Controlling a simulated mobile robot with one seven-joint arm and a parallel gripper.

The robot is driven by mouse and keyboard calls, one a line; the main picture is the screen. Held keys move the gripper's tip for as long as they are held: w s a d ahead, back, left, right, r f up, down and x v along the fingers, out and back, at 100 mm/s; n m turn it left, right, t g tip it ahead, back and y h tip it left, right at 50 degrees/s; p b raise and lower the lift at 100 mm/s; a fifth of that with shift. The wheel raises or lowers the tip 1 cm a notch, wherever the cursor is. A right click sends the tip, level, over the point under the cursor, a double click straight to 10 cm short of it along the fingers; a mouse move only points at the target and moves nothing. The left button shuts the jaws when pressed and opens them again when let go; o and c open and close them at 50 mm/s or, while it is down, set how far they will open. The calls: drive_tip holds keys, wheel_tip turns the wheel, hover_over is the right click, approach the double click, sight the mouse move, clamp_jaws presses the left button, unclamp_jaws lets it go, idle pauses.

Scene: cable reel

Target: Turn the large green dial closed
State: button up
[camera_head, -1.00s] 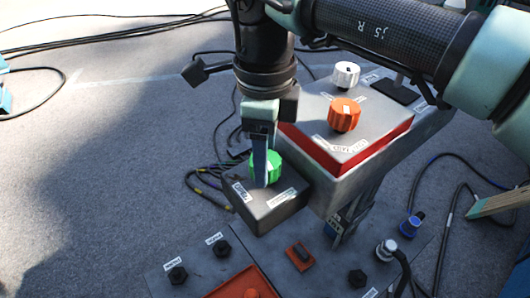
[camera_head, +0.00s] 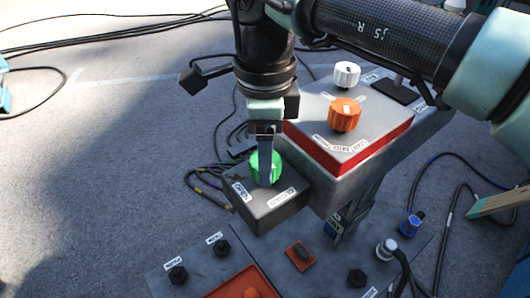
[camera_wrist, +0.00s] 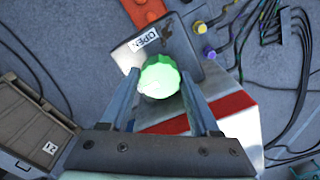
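The large green dial (camera_head: 276,163) sits on top of a dark grey box that carries an OPEN label (camera_head: 240,194) and a second label on its near side. My gripper (camera_wrist: 159,74) points down at it. In the wrist view the green dial (camera_wrist: 159,80) lies between the two fingertips, one close on each side. I cannot tell whether the fingers touch it. In the head view a finger hides the middle of the dial, and its pointer mark cannot be read there.
Right of the dial stands a raised grey box (camera_head: 308,110) with a red band, an orange dial (camera_head: 344,115) and a white dial (camera_head: 346,74). A lower panel (camera_head: 215,262) with several black knobs is in front. Cables lie on the floor behind and right.

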drive_tip(key=o, duration=0.4)
drive_tip(key=shift+c, duration=0.2)
wheel_tip(320, 180, up, 13)
drive_tip(key=b, duration=0.1)
idle(0.3)
